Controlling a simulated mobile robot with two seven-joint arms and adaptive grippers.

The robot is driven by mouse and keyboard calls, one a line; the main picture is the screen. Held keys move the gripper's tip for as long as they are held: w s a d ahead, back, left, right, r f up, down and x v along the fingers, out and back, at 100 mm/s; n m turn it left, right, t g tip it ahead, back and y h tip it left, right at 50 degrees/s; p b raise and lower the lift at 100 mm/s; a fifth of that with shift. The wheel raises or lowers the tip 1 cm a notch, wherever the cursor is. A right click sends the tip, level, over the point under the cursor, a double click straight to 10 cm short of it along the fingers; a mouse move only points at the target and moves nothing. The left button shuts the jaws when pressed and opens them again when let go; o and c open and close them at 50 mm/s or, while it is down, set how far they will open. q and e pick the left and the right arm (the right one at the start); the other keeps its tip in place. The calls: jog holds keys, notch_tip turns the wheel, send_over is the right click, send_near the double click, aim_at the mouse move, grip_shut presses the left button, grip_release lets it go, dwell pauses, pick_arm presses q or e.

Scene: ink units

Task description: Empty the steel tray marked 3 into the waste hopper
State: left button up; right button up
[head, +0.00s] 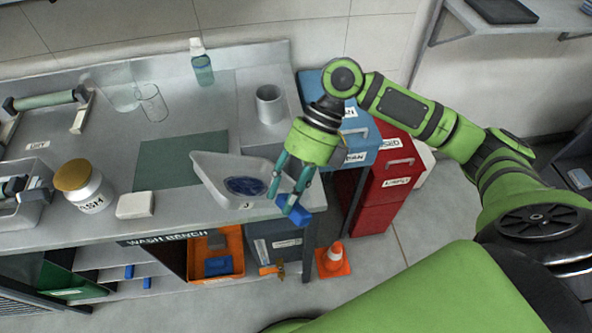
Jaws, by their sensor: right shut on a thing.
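The steel tray marked 3 (215,170) is a shallow, flared pan at the front right of the bench, with dark blue ink (246,186) in it. It reaches out toward the bench's front edge; I cannot tell whether it touches the bench. My right gripper (288,194) is shut at the tray's right end, with its fingers pointing down. A bright blue piece (298,213) is at its fingertips, and I cannot tell whether it is the tray's grip. My left gripper is out of view. I cannot pick out the waste hopper for certain.
A blue cabinet (358,150) and a red one (395,180) stand right of the bench. A steel cup (270,104), a green mat (180,160), a labelled jar (86,186) and a white block (135,204) are on the bench. An orange cone (333,260) stands on the floor.

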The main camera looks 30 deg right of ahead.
aim_at(281, 205)
jog(key=shift+s+a+f+t+h, duration=0.3)
jog(key=shift+a+f+h, duration=0.25)
jog(key=shift+a+f, duration=0.05)
jog(key=shift+s+a+f+t+h, duration=0.3)
jog(key=shift+a+f+h, duration=0.25)
jog(key=shift+a, duration=0.05)
jog(key=s+a+f+t+h, duration=0.1)
jog(key=a+f+t+h, duration=0.1)
jog(key=f+h, duration=0.3)
jog(key=shift+s+a+f+t, duration=0.3)
jog(key=shift+a+f, duration=0.2)
jog(key=shift+f, duration=0.95)
jog(key=shift+w, duration=0.1)
